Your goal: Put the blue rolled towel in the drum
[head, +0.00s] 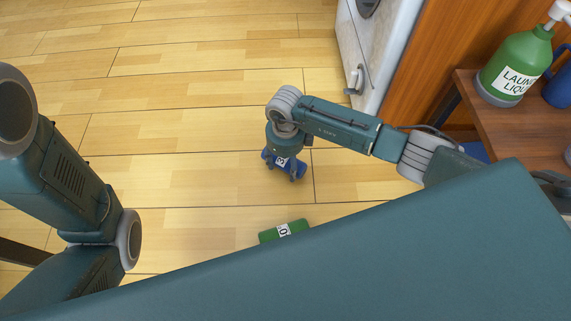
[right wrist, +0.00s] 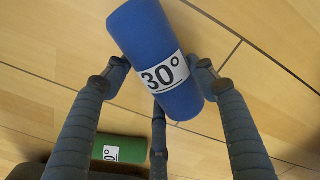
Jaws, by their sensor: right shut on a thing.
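The blue rolled towel (head: 299,168) has a white label, which reads 30° in the right wrist view, where the towel (right wrist: 150,40) lies between the fingers. My right gripper (head: 283,170) points down and is shut on the towel; its fingers also show in the right wrist view (right wrist: 160,82). The towel appears over the wooden floor; its height is hard to tell. The drum is not clearly seen. A white appliance (head: 385,35) with a handle and a dark round part stands at the top right. My left arm is at the left, its gripper out of view.
A green roll (head: 268,236) with a white label lies on the floor, also in the right wrist view (right wrist: 125,148). A wooden shelf (head: 520,125) at the right bears a green laundry liquid bottle (head: 515,62) and a blue container (head: 558,90). The floor at upper left is clear.

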